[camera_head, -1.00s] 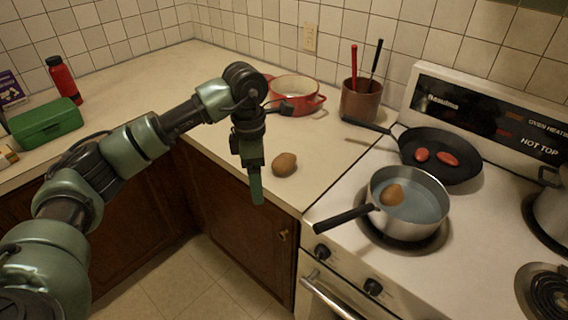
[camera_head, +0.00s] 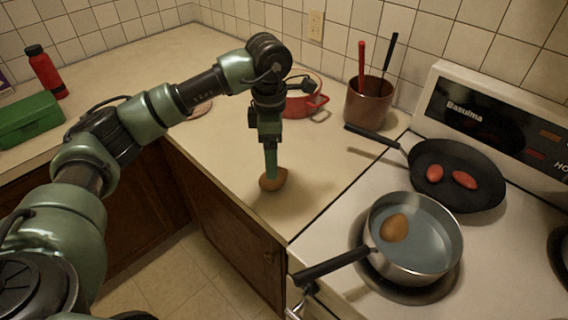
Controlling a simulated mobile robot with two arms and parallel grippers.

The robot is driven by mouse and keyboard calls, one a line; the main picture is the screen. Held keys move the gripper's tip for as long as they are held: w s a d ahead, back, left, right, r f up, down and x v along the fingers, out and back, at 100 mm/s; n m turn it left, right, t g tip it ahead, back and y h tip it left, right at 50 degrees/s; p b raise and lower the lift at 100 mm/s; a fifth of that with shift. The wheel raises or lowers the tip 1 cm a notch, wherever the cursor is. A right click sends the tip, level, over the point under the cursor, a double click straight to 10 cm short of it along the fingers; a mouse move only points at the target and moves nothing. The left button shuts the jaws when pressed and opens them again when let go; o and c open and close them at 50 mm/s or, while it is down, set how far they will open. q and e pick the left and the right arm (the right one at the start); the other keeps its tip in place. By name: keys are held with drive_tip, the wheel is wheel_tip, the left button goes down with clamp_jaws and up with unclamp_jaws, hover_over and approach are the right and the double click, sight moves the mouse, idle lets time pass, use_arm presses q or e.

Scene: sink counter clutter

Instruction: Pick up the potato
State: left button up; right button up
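A brown potato (camera_head: 272,181) lies on the counter near its front edge. My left gripper (camera_head: 271,172) points down right at it, with a green finger over the potato's top and hiding part of it. Only one finger shows clearly, so I cannot tell whether the gripper is open or closed on the potato. Another brown potato (camera_head: 394,228) sits in the water of the steel saucepan (camera_head: 437,265) on the stove. My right gripper is not in view.
A red pot (camera_head: 314,104) and a brown utensil crock (camera_head: 368,108) stand behind the arm. A black frying pan (camera_head: 458,197) holds two red items. A green box (camera_head: 28,119) and a red bottle (camera_head: 46,74) are at the left. Counter right of the gripper is clear.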

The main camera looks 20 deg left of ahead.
use_arm(q)
drive_tip(key=shift+w+f, duration=0.1)
drive_tip(key=shift+w, duration=0.3)
drive_tip(key=shift+f, duration=0.25)
drive_tip(key=shift+s+f+p, duration=0.35)
drive_tip(key=shift+f+p, duration=0.05)
drive_tip(key=shift+f, duration=0.15)
drive_tip(key=shift+s+f+p, duration=0.3)
drive_tip(key=shift+f+p, duration=0.05)
drive_tip(key=shift+f, duration=0.2)
wheel_tip(320, 180, down, 4)
drive_tip(key=shift+w+d+r+p, duration=0.1)
drive_tip(key=shift+w+d+p, duration=0.05)
drive_tip(key=shift+p, duration=0.6)
drive_tip(key=shift+f, duration=0.4)
drive_tip(key=c, duration=1.6)
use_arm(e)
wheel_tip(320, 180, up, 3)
